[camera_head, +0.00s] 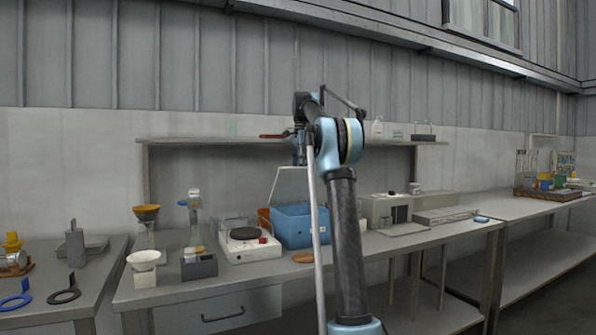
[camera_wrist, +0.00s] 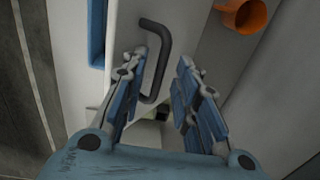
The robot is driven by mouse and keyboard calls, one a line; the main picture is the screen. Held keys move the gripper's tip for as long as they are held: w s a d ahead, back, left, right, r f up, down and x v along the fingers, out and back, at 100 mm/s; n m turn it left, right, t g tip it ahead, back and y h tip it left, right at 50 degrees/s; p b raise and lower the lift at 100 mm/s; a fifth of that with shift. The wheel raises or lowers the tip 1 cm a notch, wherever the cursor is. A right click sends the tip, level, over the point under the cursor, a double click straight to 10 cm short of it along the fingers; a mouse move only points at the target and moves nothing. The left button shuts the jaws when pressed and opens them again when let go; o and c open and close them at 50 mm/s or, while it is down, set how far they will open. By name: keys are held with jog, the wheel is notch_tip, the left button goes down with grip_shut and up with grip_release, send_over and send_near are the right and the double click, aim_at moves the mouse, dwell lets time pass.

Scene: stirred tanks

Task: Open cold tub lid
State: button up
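The blue cold tub (camera_head: 293,232) stands on the middle bench. Its pale lid (camera_head: 287,187) is raised at a steep tilt above the tub. In the wrist view, a dark bar handle (camera_wrist: 166,45) shows on a pale panel that looks like the lid, with a blue tub edge (camera_wrist: 97,30) to its left. My gripper (camera_wrist: 160,62) is open, with its blue-padded fingers on either side of the handle and a gap visible. I cannot tell whether a finger touches it. In the head view my arm hides most of my gripper, near the lid's top.
A white hotplate stirrer (camera_head: 249,243) stands left of the tub, with glassware (camera_head: 195,225) farther left. A grey instrument (camera_head: 385,210) stands right. A shelf (camera_head: 215,141) runs above. An orange cup (camera_wrist: 243,15) shows in the wrist view.

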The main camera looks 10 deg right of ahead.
jog(key=shift+s+r, duration=0.1)
jog(key=shift+r, duration=3.55)
